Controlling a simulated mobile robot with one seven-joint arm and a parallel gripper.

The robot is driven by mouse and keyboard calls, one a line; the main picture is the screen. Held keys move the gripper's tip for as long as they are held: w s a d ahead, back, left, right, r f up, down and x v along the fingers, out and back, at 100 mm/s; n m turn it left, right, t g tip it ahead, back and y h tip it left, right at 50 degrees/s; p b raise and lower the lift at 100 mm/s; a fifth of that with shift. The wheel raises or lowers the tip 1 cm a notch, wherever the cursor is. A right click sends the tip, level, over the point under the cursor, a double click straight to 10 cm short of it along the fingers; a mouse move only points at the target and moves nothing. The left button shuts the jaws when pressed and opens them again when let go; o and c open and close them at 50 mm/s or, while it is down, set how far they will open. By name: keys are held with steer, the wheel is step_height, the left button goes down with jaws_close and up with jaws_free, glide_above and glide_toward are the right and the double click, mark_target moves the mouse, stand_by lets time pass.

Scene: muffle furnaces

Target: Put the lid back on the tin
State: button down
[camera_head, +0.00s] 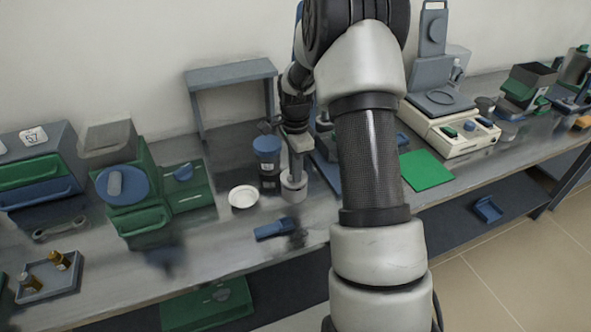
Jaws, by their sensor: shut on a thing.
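My gripper (295,165) points down over the bench, left of my forearm. It is shut on a small light grey piece, probably the lid, though the fingers and the piece are too small to separate clearly. Directly under it stands a short round grey container (293,190), which appears to be the tin. The held piece is at or just above the container's top; I cannot tell whether they touch or whether the piece is level.
A blue-topped jar (267,147) stands close behind and left of my gripper. A white round dish (243,196) lies to the left, and a blue object (275,229) lies in front. A grey stand (231,76) is behind. A green mat (426,170) lies right of my forearm.

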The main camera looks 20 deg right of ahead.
steer(key=shift+f, duration=0.4)
stand_by(0.3)
steer(key=c, duration=1.3)
jaws_free()
steer(key=shift+o, duration=0.2)
steer(key=shift+r, duration=0.2)
steer(key=shift+r+p, duration=2)
steer(key=shift+r, duration=1.35)
